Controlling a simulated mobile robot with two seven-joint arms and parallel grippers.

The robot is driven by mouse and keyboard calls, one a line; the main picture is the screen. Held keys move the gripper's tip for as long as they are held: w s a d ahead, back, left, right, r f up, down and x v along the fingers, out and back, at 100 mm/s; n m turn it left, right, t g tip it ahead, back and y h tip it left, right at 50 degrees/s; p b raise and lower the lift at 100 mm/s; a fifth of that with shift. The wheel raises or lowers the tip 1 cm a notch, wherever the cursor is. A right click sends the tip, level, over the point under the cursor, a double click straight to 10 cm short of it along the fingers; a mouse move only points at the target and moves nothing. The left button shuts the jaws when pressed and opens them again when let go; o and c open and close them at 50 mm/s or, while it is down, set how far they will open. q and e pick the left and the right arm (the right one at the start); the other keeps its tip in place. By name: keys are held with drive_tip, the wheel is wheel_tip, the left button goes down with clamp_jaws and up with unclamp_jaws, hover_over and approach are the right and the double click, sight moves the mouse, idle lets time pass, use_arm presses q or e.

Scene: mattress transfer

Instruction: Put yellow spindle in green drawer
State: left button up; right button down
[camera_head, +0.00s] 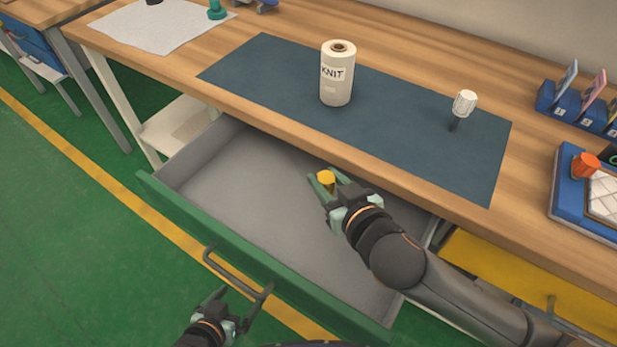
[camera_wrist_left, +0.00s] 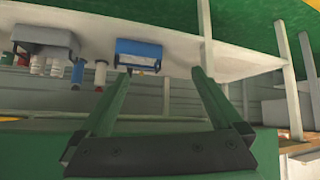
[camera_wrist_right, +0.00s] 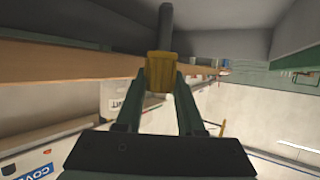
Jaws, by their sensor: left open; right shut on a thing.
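The yellow spindle (camera_head: 326,178) is in my right gripper (camera_head: 325,190), which is shut on it over the open green drawer, close to the table's front edge. In the right wrist view the spindle (camera_wrist_right: 161,71) sits between the fingertips (camera_wrist_right: 161,85), with a grey shaft extending from its yellow part. The green drawer (camera_head: 250,255) is pulled out, and its grey inside looks empty. My left gripper (camera_head: 240,303) is open and empty in front of the drawer, near its handle (camera_head: 237,272). It also shows open in the left wrist view (camera_wrist_left: 160,85).
A white KNIT cone (camera_head: 337,80) and a white-headed spindle (camera_head: 464,104) stand on the blue mat (camera_head: 260,75). A yellow drawer (camera_head: 500,275) is at the right, below the wooden tabletop. A blue tray (camera_head: 567,200) with an orange item (camera_head: 586,164) lies at the far right.

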wheel_tip(320, 180, down, 5)
drive_tip(key=shift+b, duration=0.6)
drive_tip(key=w, duration=0.2)
drive_tip(key=w+a, duration=0.1)
drive_tip(key=shift+w+a+f, duration=0.1)
drive_tip(key=shift+w+f, duration=0.1)
drive_tip(key=shift+f, duration=0.05)
drive_tip(key=x, duration=0.4)
drive_tip(key=shift+w+a+r+b, duration=0.15)
drive_tip(key=shift+w+r+b, duration=0.15)
drive_tip(key=shift+w, duration=0.1)
use_arm(q)
drive_tip(key=shift+w+a+f, duration=0.15)
drive_tip(key=shift+w+f, duration=0.1)
drive_tip(key=shift+f, duration=0.35)
use_arm(e)
drive_tip(key=shift+f, duration=0.15)
